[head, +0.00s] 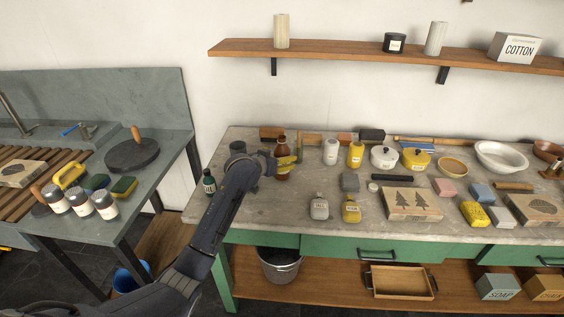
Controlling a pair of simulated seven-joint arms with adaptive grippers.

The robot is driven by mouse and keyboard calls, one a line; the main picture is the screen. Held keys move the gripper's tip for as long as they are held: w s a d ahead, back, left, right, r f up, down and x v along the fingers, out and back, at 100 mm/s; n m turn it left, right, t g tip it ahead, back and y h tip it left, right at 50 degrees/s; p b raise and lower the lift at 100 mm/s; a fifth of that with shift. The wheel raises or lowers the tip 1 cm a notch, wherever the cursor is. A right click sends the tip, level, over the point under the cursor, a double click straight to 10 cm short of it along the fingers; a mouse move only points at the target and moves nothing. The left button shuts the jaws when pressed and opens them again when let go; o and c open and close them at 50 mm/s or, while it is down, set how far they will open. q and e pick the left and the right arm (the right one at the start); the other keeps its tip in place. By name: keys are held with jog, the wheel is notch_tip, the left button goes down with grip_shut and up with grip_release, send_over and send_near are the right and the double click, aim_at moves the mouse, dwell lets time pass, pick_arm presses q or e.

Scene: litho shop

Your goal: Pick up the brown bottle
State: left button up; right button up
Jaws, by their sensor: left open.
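The brown bottle (282,174) stands upright near the left end of the grey worktop. My left gripper (277,162) is at the bottle, its arm coming up from the lower left. I cannot tell whether the fingers touch the bottle. My right gripper is not in view.
A dark bottle (209,182) stands left of my arm near the worktop edge. A grey bottle (319,206) and a yellow bottle (351,209) stand at the front. Behind are a white bottle (330,152) and a white pot (384,157). A shelf (350,53) hangs above.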

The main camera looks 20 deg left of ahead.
pick_arm(q)
jog(key=shift+x, duration=1.7)
jog(key=c, duration=1.6)
jog(key=shift+r, duration=0.25)
notch_tip(320, 180, up, 19)
